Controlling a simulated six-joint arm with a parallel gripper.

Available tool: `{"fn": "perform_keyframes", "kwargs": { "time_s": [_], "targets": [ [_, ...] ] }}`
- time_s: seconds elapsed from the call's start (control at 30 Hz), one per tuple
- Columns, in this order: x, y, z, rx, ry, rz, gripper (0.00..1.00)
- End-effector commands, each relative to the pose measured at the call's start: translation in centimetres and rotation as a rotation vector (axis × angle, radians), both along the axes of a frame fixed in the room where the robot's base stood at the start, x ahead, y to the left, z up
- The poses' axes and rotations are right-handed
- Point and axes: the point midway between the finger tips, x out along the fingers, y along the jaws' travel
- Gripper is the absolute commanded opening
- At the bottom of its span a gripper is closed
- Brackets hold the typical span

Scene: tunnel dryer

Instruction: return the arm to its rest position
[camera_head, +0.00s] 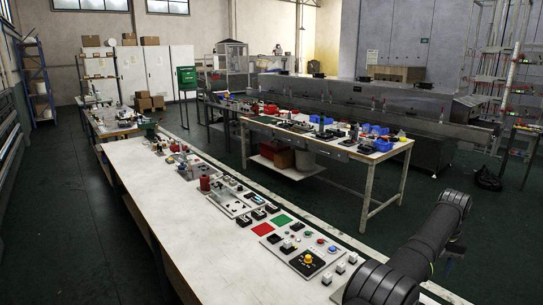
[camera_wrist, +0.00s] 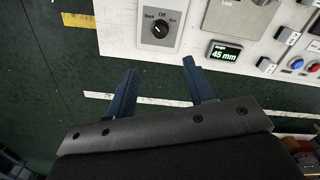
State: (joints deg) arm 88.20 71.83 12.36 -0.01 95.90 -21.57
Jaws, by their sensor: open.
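My gripper (camera_wrist: 155,88) shows in the wrist view with its two blue fingers apart and nothing between them. Beyond the fingertips are the edge of a pale panel and the dark green floor. My black arm (camera_head: 425,245) reaches in at the lower right of the head view, beside the near end of the long white bench (camera_head: 150,210). The gripper's fingers cannot be made out in the head view.
The wrist view shows a rotary switch (camera_wrist: 160,29) marked Back, Off and Run, and a small display (camera_wrist: 225,54) reading 45 mm. A red pad (camera_head: 263,229), a green pad (camera_head: 282,219) and a yellow knob (camera_head: 309,258) sit on the bench. A second table (camera_head: 369,191) stands behind; the bench's left part is clear.

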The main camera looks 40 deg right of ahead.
Motion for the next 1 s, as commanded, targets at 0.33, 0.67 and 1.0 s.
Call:
{"fn": "perform_keyframes", "kwargs": {
  "time_s": [0.33,0.67,1.0],
  "targets": [
    [0.0,0.1,-6.5,0.001,0.0,0.0,0.49],
    [0.0,0.1,-13.2,0.002,0.0,0.0,0.49],
    [0.0,0.0,-15.5,-0.002,0.0,-0.174,0.49]
  ]
}}
